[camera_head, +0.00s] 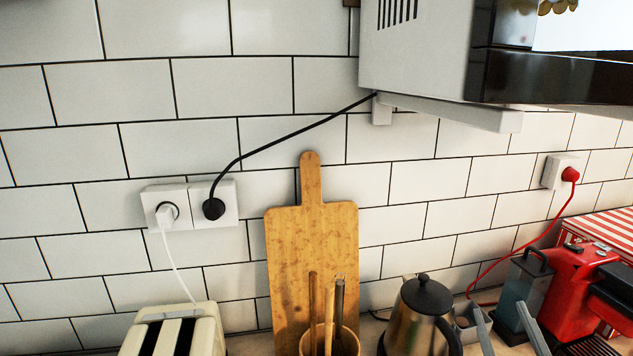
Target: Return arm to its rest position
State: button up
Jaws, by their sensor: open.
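My gripper (498,312) shows at the bottom edge, right of centre, as two grey fingers pointing up. The fingers are apart and nothing is held between them. A steel kettle (420,315) with a black lid and handle stands just left of the fingers. A red coffee machine (580,285) with a clear water tank (526,285) is just to their right. The rest of my arm is below the picture and hidden, so its full pose cannot be told.
A wall-mounted microwave (420,65) overhangs at upper right. A wooden cutting board (310,235) leans on the tiled wall behind a utensil pot (345,343). A cream toaster (205,325) stands left. Cords run from a double socket (190,205) and a right socket (553,170).

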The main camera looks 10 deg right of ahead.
jog(key=s+a+f+g+y, duration=0.1)
jog(key=s+a+f, duration=0.3)
jog(key=s, duration=0.6)
jog(key=s+a+f+g+y, duration=0.2)
jog(key=s+a+f, duration=0.3)
jog(key=s, duration=0.6)
jog(key=s+a+f+m+g+y, duration=0.1)
jog(key=s+a+f+y, duration=0.2)
jog(key=s+a, duration=0.5)
jog(key=s+f, duration=0.1)
jog(key=s, duration=0.2)
jog(key=shift+s+f+g, duration=0.15)
jog(key=shift+g, duration=0.25)
